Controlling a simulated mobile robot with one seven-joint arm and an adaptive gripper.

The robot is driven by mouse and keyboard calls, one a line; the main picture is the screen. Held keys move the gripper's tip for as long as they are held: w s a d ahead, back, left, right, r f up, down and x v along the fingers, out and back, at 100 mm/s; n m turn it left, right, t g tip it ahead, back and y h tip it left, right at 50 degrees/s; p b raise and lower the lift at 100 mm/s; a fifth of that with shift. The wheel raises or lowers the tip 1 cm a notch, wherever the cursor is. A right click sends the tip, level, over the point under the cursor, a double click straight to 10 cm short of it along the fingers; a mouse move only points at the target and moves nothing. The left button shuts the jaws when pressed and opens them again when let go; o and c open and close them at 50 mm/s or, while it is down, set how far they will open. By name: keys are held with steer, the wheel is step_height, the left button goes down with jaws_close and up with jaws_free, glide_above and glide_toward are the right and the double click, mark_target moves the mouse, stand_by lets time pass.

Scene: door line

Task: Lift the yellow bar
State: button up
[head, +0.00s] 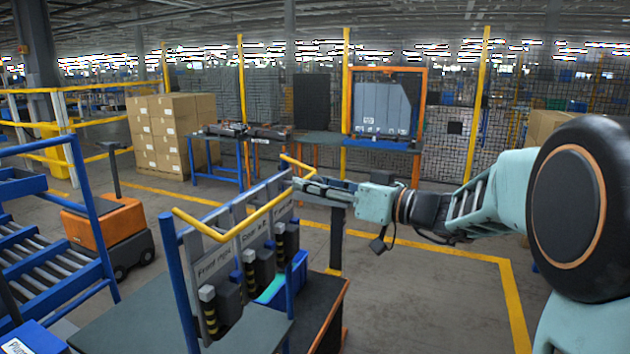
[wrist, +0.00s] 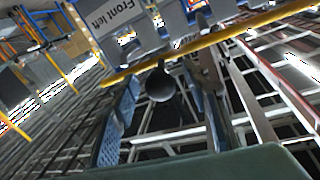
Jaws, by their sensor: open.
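The yellow bar (head: 247,222) is a bent rail along the top of a rack with grey panels, its ends turned outward. In the wrist view the yellow bar (wrist: 228,33) runs slantwise across the picture just beyond my fingertips. My gripper (head: 298,183) is at the far right part of the bar in the head view. In the wrist view my gripper (wrist: 161,78) is open, with its two blue-grey fingers apart and no bar held. Whether the fingertips touch the bar, I cannot tell.
The rack's panels (head: 213,268) carry labels, one reading "Front left", and dark fittings. A dark round knob (wrist: 159,86) shows between the fingers. A blue roller conveyor (head: 40,265) and an orange cart (head: 105,230) stand at the left. Floor at the right is clear.

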jaws_close()
stand_by(0.4)
steer(key=shift+r, duration=0.1)
